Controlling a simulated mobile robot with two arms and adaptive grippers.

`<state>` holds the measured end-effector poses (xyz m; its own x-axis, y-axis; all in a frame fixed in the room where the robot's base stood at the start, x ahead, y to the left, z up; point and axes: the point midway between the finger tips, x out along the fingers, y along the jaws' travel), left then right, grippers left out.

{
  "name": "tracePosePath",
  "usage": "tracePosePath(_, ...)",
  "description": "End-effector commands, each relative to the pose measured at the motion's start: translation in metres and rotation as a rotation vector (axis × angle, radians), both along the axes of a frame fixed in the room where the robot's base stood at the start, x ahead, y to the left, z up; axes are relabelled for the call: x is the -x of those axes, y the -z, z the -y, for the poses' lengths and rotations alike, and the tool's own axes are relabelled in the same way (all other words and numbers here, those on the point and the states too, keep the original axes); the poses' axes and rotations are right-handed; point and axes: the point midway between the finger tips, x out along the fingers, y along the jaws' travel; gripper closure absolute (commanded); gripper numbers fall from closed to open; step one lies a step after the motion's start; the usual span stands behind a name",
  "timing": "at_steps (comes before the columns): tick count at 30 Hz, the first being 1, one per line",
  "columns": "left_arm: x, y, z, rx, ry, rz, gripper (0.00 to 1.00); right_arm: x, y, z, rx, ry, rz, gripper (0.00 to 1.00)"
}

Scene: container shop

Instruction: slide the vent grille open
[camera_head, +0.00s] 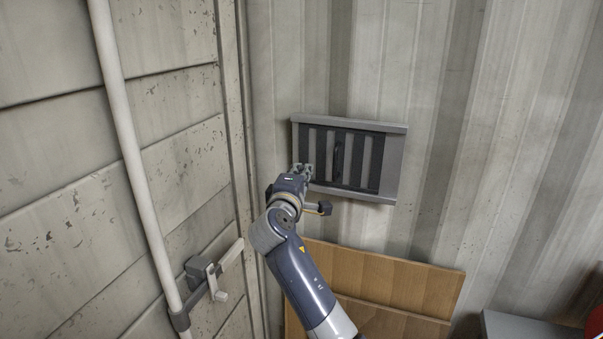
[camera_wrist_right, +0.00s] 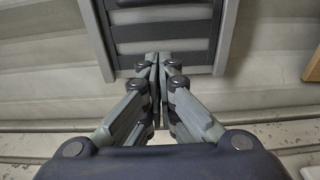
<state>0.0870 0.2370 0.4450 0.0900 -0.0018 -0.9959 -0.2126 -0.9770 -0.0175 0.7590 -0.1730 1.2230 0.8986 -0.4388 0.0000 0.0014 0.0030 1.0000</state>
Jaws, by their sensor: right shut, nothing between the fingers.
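The vent grille (camera_head: 375,160) is a dark slatted panel in a grey frame (camera_head: 366,124) on the corrugated wall. It has a dark upright handle (camera_head: 338,160) near its middle. The panel covers the left and middle of the frame; a plain grey strip (camera_head: 393,165) shows at the right. My right gripper (camera_head: 304,170) is at the grille's lower left edge, left of the handle, and hides that corner. In the right wrist view its fingers (camera_wrist_right: 159,66) are shut and empty, their tips by the edge of the slats (camera_wrist_right: 162,30). My left gripper is out of view.
A ribbed side wall with a white vertical pipe (camera_head: 132,155) and a latch (camera_head: 205,278) stands at the left. Wooden boards (camera_head: 400,283) lean below the grille. A grey surface (camera_head: 525,328) is at the lower right. The wall right of the grille is clear.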

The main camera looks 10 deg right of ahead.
Motion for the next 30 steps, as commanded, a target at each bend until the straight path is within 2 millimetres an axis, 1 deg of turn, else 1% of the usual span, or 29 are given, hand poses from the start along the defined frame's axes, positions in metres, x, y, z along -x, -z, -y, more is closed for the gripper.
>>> tracePosePath(1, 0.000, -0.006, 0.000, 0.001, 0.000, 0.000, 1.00, -0.008, -0.003, 0.005, 0.003, 0.002, -0.003, 1.00)
tracePosePath(3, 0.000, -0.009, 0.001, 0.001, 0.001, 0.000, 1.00, -0.018, -0.003, 0.009, 0.003, 0.002, -0.001, 1.00)
tracePosePath(12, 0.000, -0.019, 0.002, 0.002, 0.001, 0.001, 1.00, -0.053, -0.002, 0.026, 0.000, 0.000, -0.002, 1.00)
tracePosePath(15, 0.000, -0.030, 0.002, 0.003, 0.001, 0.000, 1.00, -0.043, -0.003, 0.036, -0.001, 0.001, -0.002, 1.00)
tracePosePath(21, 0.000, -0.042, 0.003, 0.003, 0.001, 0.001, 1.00, -0.029, -0.002, 0.049, -0.001, 0.000, -0.002, 1.00)
tracePosePath(25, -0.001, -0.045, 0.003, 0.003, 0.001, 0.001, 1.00, -0.024, -0.001, 0.052, 0.000, -0.001, -0.001, 1.00)
tracePosePath(30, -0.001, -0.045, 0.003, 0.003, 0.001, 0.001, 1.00, -0.023, 0.000, 0.053, 0.000, -0.001, -0.001, 1.00)
